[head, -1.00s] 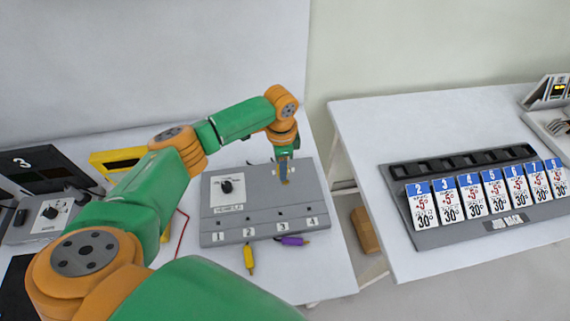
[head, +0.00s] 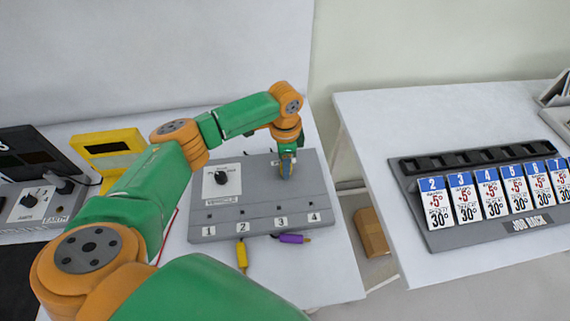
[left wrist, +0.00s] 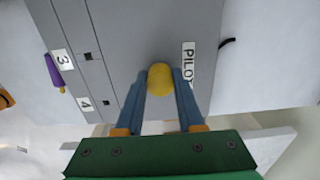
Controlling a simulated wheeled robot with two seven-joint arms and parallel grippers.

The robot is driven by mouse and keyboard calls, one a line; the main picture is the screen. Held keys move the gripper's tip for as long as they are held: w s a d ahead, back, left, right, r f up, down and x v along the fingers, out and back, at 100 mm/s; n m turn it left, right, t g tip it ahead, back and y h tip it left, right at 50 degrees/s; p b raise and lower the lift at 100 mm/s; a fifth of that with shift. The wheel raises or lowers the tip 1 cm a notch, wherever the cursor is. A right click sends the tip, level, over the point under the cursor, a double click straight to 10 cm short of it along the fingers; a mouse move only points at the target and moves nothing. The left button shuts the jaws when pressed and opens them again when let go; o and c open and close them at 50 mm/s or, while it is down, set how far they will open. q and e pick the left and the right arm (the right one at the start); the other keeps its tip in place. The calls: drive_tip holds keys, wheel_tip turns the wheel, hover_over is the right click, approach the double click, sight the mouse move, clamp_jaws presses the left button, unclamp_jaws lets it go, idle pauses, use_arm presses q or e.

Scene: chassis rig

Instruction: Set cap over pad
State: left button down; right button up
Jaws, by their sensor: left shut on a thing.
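My left gripper (head: 287,171) is over the back right part of the grey panel (head: 255,195). In the left wrist view my left gripper (left wrist: 160,88) is shut on a small round yellow cap (left wrist: 160,75). The cap is beside a white label reading PILOT (left wrist: 188,62), over the grey panel face (left wrist: 130,40). I cannot tell whether the cap touches the panel. No pad shows; the cap and fingers hide the spot beneath them. My right gripper is not in view.
The panel has a black knob (head: 221,178) and numbered sockets along its front. A yellow plug (head: 242,255) and a purple plug (head: 293,239) lie in front. A yellow box (head: 108,150) stands left. A numbered card rack (head: 480,190) is on the right table.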

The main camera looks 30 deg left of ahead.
use_arm(q)
drive_tip(key=shift+s+r, duration=0.1)
drive_tip(key=shift+s, duration=0.05)
drive_tip(key=shift+f, duration=0.2)
drive_tip(key=shift+f, duration=0.4)
drive_tip(key=shift+c, duration=2.2)
unclamp_jaws()
wheel_tip(320, 180, up, 7)
drive_tip(key=shift+b, duration=0.7)
